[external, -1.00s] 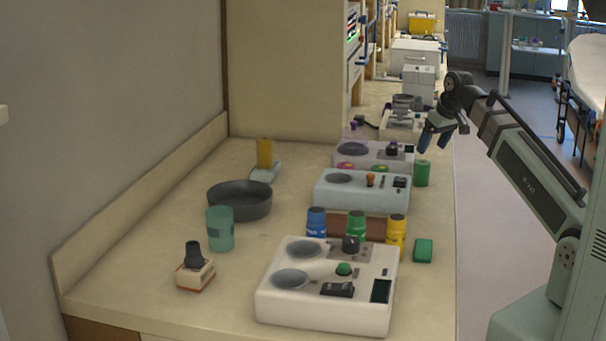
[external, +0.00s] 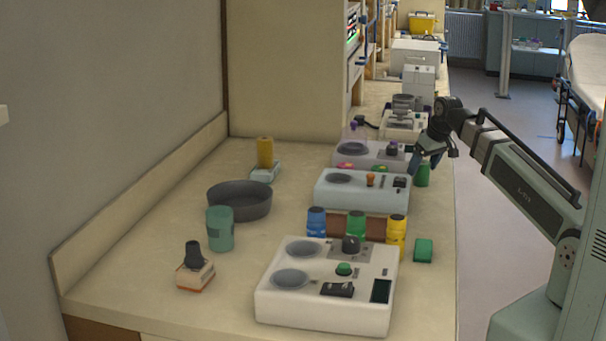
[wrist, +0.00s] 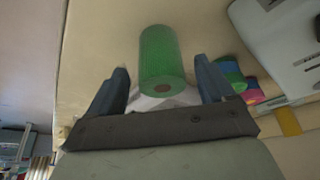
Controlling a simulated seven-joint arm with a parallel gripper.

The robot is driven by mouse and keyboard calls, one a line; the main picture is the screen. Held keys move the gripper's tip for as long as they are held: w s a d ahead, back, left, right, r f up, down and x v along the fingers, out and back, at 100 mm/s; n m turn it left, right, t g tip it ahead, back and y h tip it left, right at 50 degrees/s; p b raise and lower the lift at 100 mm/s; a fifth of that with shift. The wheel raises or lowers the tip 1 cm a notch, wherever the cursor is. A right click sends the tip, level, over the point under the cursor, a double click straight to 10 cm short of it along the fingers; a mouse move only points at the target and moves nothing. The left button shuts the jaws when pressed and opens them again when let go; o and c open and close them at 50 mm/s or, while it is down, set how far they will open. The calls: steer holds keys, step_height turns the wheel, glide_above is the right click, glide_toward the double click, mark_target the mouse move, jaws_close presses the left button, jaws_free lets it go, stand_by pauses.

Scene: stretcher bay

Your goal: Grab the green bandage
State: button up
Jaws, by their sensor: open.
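The green bandage (external: 422,176) is a roll standing near the right edge of the counter, beside the pale blue device. In the wrist view, the green bandage (wrist: 162,50) lies between and slightly ahead of my two blue fingers, with its round core facing the camera. My gripper (external: 428,160) is open and tilted down, just above and partly in front of the roll in the external view. In the wrist view, my gripper (wrist: 161,72) shows a gap on each side of the roll. I cannot tell how far its tips are from it.
The pale blue device (external: 362,192) stands left of the roll, and a lilac device (external: 365,158) behind it. A green block (external: 423,250), a yellow bottle (external: 396,230) and a white device (external: 325,300) are nearer the camera. The counter's right edge is close to the roll.

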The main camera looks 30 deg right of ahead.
mark_target(420, 172)
steer(key=shift+x, duration=1.7)
steer(key=shift+a, duration=0.1)
steer(key=shift+c, duration=0.2)
steer(key=c, duration=1)
